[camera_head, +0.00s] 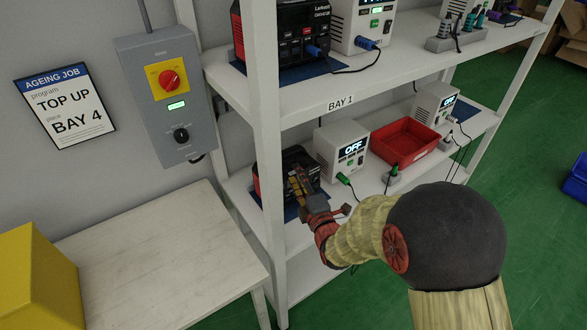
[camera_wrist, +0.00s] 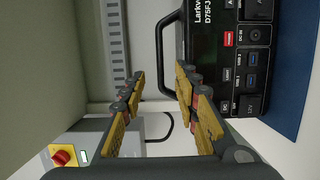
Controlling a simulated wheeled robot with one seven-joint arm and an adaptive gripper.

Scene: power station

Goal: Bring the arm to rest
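My arm reaches from the lower right in the head view across to the lower shelf. My gripper (camera_head: 299,184) is in front of the black power station (camera_head: 262,181) there and hides part of it. In the wrist view, my gripper (camera_wrist: 160,82) is open, with a clear gap between its yellow fingers. The black power station (camera_wrist: 228,62) is at the right, and its dark handle (camera_wrist: 161,48) shows in the gap between the fingertips. I cannot tell whether the fingers touch the handle.
The shelf rack (camera_head: 265,120) stands close around the gripper. White units reading OFF (camera_head: 341,147), a red bin (camera_head: 399,143) and cables share the lower shelf. A grey control box (camera_head: 165,95) hangs on the wall.

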